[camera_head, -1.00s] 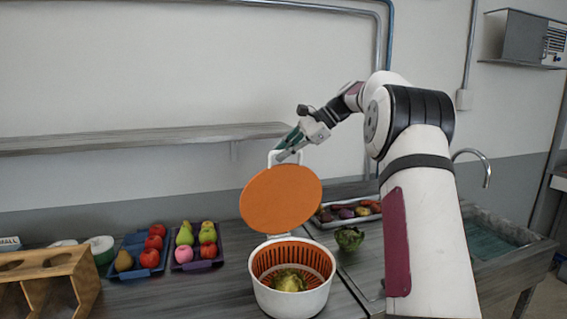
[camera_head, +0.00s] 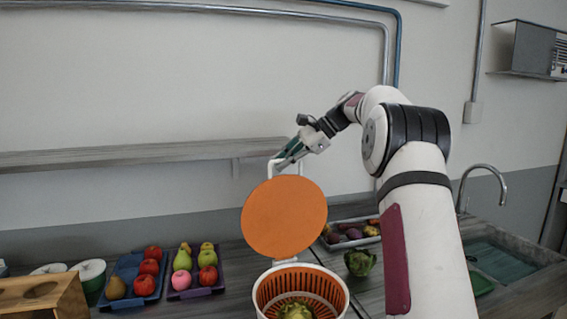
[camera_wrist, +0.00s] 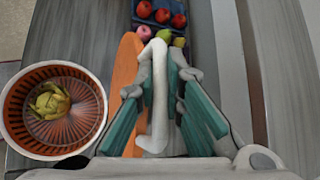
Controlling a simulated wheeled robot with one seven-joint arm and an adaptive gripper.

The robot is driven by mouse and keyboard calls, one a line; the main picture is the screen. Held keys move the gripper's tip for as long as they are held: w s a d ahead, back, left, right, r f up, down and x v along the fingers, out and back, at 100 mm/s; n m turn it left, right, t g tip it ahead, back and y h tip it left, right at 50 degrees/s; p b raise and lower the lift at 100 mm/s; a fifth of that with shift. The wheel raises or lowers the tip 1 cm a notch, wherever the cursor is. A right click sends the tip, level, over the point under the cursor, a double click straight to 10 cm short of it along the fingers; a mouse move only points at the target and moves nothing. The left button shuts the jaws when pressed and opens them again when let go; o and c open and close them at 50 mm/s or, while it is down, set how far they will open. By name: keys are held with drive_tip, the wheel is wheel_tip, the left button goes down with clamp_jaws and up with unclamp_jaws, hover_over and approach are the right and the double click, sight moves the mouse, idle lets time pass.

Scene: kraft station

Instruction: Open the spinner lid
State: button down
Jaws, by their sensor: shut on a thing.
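The salad spinner (camera_head: 341,294) has a white bowl with an orange slotted basket, and a green-yellow vegetable (camera_head: 295,311) lies inside. Its lid (camera_head: 284,217) is raised nearly upright above the back of the bowl, orange side facing the head camera. In the wrist view the open bowl (camera_wrist: 12,117) is at the left and the lid (camera_wrist: 124,75) shows edge-on. My gripper (camera_head: 283,160) is at the top of the lid, its green fingers around the white lid handle (camera_wrist: 157,95). The handle sits between the fingers (camera_wrist: 153,105) in the wrist view.
Trays of fruit (camera_head: 127,267) stand left of the spinner. A tray of vegetables (camera_head: 352,243) and a leafy green head (camera_head: 360,262) are to its right. A sink (camera_head: 505,265) is at far right, a wooden rack (camera_head: 45,298) at front left, and a wall shelf (camera_head: 130,155) behind.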

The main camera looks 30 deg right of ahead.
drive_tip(key=c, duration=1.7)
unclamp_jaws()
drive_tip(key=shift+o, duration=0.2)
drive_tip(key=v, duration=1.2)
drive_tip(key=shift+s+a, duration=0.1)
drive_tip(key=shift+a, duration=0.05)
drive_tip(key=a+r+n+g+h, duration=0.1)
drive_tip(key=a+r+n+h, duration=0.2)
drive_tip(key=a, duration=1.1)
drive_tip(key=s+a+f+n+h, duration=0.1)
drive_tip(key=s+a+f+n, duration=0.1)
drive_tip(key=s+a+n, duration=0.5)
drive_tip(key=s+a+f+n+h, duration=0.2)
drive_tip(key=s+a+f+n, duration=0.2)
drive_tip(key=s+f, duration=0.4)
drive_tip(key=s+a+f+n+h, duration=0.1)
drive_tip(key=s+a+f+n, duration=0.4)
drive_tip(key=s, duration=1.2)
wheel_tip(320, 180, down, 5)
drive_tip(key=shift+a+r+h, duration=0.2)
drive_tip(key=shift+a+h, duration=0.2)
drive_tip(key=shift+a, duration=0.35)
